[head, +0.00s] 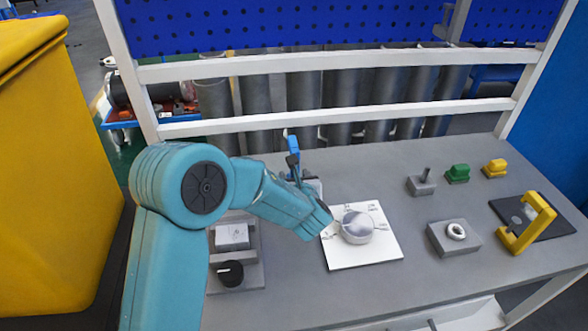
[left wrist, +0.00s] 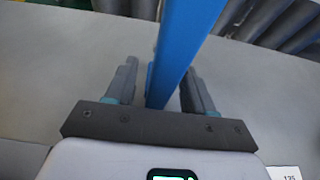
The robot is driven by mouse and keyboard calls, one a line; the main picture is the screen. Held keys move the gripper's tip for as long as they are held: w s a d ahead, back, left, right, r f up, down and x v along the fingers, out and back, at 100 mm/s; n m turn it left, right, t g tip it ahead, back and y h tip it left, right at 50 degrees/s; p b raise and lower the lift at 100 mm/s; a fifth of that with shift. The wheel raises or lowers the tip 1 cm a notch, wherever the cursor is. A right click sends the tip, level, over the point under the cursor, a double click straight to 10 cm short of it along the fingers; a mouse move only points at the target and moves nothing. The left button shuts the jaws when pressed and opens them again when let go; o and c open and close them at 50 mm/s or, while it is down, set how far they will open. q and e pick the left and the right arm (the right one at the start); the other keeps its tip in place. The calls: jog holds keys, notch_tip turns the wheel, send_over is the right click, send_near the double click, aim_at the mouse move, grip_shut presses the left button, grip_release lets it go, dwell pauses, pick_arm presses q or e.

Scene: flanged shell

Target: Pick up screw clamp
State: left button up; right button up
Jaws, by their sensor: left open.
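A blue upright bar, which looks like the screw clamp (head: 293,152), stands near the back edge of the table, just behind my left arm. Its lower part is hidden by the arm. In the left wrist view the blue bar (left wrist: 185,45) runs between the two fingers of my left gripper (left wrist: 160,85). The fingers are open, one on each side of the bar, with a gap to the right finger. I cannot tell whether the left finger touches it. In the head view my left gripper (head: 299,174) is mostly hidden by its own arm. My right gripper is not in view.
A white plate with a round metal dial (head: 357,228) lies right of my arm. A grey block with a black knob (head: 230,274) is left. Grey blocks, green and yellow parts and a yellow bracket (head: 527,222) stand at the right. A white rail (head: 340,115) runs behind the table.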

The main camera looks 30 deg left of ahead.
pick_arm(q)
grip_shut()
notch_tip(320, 180, up, 20)
jog(key=p, duration=0.2)
dwell(0.3)
